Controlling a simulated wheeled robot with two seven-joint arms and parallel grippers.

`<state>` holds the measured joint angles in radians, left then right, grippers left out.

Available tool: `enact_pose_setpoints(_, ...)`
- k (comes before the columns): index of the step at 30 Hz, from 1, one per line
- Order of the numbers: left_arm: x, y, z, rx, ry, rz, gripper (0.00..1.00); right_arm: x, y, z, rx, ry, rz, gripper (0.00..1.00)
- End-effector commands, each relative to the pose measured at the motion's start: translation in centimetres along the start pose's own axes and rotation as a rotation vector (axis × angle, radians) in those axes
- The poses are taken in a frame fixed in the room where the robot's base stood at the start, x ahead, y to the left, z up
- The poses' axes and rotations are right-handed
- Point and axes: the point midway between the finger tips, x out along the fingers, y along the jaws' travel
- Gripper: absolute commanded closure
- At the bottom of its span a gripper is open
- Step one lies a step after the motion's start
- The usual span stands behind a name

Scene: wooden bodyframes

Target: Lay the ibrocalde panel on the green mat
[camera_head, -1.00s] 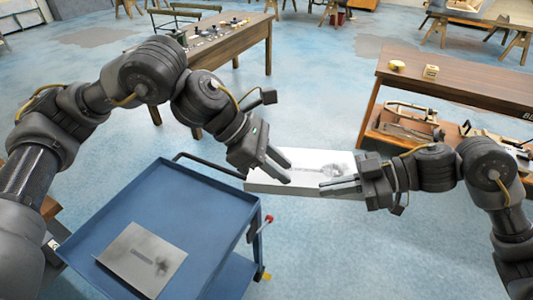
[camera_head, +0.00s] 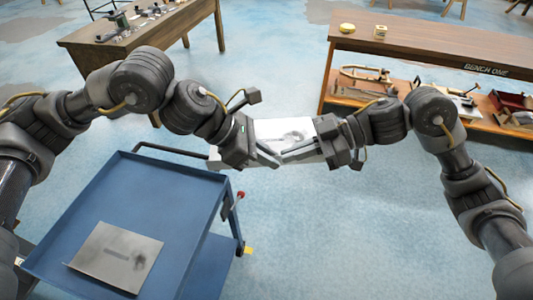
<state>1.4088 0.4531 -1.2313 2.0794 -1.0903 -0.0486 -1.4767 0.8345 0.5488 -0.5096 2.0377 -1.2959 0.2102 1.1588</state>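A white panel (camera_head: 280,129) with a grey smudge is held in the air between my two grippers, in the middle of the head view. My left gripper (camera_head: 264,158) is at its left part and my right gripper (camera_head: 300,152) at its right part; both appear shut on it. The fingers and wrists hide much of the panel. A second, greyer panel (camera_head: 116,257) with a dark strip and smudge lies flat on the blue cart. I cannot read a name on either panel. No green mat is in view.
The blue cart (camera_head: 163,195) stands at the lower left, with a black handle and a red-knobbed lever. A wooden bench marked "BENCH ONE" (camera_head: 430,51) stands at the back right with tools on its lower shelf. Another tool table (camera_head: 163,37) is at the back left. Open floor lies between.

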Motion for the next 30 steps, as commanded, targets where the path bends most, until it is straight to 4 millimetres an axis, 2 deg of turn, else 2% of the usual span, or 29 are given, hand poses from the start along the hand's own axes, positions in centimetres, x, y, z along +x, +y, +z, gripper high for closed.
enact_pose_setpoints(3,0.0,0.0,0.0,0.0,0.0,0.0,1.0,0.0,0.0,-0.1,-0.002,0.002,0.001,1.0)
enact_pose_setpoints(9,0.0,0.0,0.0,0.0,0.0,0.001,1.0,0.0,0.0,-0.1,-0.002,0.002,0.0,1.0)
enact_pose_setpoints(15,-0.1,0.0,0.1,0.001,-0.002,0.002,1.0,0.0,0.0,-0.1,-0.001,0.001,0.0,0.73)
enact_pose_setpoints(25,-0.1,0.0,0.1,0.001,-0.002,0.001,1.0,-0.3,0.0,0.0,0.0,0.0,0.001,0.72)
enact_pose_setpoints(30,-0.1,0.0,0.1,0.001,-0.002,0.001,1.0,-2.6,0.1,0.0,0.0,-0.002,0.004,0.72)
